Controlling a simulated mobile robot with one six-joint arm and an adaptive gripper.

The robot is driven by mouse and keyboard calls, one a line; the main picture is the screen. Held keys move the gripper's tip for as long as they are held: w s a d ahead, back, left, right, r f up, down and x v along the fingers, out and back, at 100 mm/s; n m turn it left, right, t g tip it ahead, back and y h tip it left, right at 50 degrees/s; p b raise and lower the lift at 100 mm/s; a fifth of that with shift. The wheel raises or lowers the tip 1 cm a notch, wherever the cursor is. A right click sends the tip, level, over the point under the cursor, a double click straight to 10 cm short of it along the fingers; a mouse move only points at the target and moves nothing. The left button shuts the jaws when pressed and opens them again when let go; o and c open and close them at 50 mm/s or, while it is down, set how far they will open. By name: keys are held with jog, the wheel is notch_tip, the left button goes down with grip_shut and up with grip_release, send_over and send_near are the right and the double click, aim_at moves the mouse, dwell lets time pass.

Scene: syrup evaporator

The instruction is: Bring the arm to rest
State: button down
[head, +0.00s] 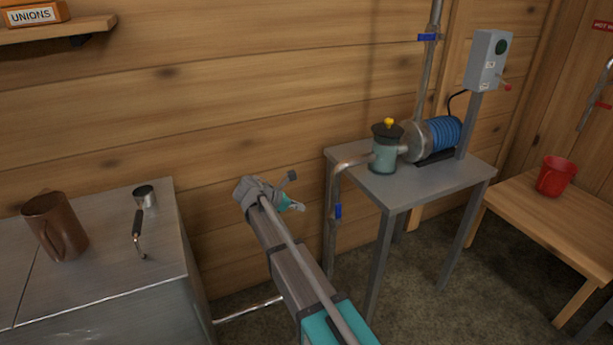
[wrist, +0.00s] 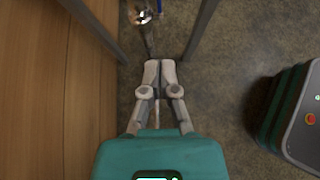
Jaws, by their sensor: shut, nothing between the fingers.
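My gripper (wrist: 160,66) shows in the wrist view with its two fingers together, shut and empty, above the dark floor. In the head view my arm (head: 292,265) reaches up from the bottom middle, and its wrist end is between the metal cabinet and the grey pump table. The fingers are mostly hidden in the head view. The gripper appears to touch nothing.
The grey table (head: 415,190) carries a blue pump motor (head: 445,134) and a lidded strainer (head: 385,150). A red mug (head: 553,178) sits on a wooden bench (head: 530,212).

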jog(key=shift+d, duration=0.1)
jog(key=s+d+f+m+g+y, duration=0.25)
jog(key=s+d+m, duration=0.35)
jog(key=d, duration=0.3)
jog(key=s+d+f+m+g+y, duration=0.25)
jog(key=s+d+m, duration=0.3)
jog(key=d, duration=0.35)
jog(key=s+d+f+m+y, duration=0.3)
jog(key=s+d+m+y, duration=0.3)
jog(key=s+m, duration=0.6)
notch_tip(320, 180, up, 30)
jog(key=d+h+p, duration=0.1)
jog(key=p, duration=2.9)
jog(key=c, duration=1.3)
grip_release()
jog(key=shift+c, duration=0.2)
